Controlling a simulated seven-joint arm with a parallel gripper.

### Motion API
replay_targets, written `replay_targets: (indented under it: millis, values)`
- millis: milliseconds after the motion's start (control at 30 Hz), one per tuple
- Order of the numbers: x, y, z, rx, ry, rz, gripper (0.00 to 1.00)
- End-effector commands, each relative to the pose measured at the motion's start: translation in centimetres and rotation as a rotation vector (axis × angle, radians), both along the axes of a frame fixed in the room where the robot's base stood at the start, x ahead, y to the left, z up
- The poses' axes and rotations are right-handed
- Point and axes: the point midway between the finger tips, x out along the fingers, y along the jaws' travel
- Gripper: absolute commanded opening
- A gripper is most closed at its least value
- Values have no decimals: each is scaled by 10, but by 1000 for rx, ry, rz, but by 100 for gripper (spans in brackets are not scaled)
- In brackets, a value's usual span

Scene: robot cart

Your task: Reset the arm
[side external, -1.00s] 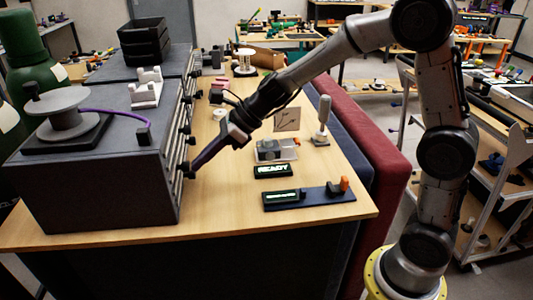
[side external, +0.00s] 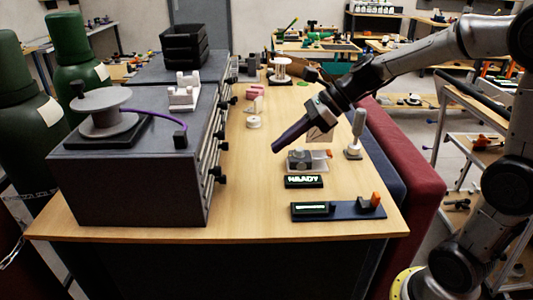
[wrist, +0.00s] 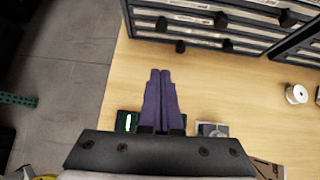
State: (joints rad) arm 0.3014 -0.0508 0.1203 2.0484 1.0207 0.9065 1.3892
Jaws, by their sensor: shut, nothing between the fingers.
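My gripper (side external: 277,148) has long purple fingers and hangs over the wooden table, tilted down to the left. It is apart from the grey drawer cabinet (side external: 110,192) on its left. The fingers lie side by side, shut and empty, in the wrist view (wrist: 160,78). There they point toward the cabinet's drawer fronts (wrist: 195,30) with black knobs, with bare table between. In the side external view, a small grey device (side external: 300,160) and a black sign reading READY (side external: 303,181) stand below and right of the fingertips.
A dark blue base with an orange piece (side external: 340,209) lies near the table's front edge. A white spool (side external: 253,122) sits left of my gripper. A grey reel (side external: 103,112) with purple cord tops the cabinet. Bare table (side external: 245,190) lies between.

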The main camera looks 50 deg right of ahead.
Motion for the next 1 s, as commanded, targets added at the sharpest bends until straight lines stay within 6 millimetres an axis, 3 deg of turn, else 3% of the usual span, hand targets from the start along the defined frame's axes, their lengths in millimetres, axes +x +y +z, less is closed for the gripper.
replay_targets:
  millis: [467,633,733,833,1000]
  values:
    - [-6,-6,8,-1,1,1,0]
    - [-15,13,28,-20,-55,47,0]
    - [-44,34,44,-88,-113,127,0]
    - [-89,46,46,-274,-216,311,0]
    - [-165,39,28,-724,-439,767,0]
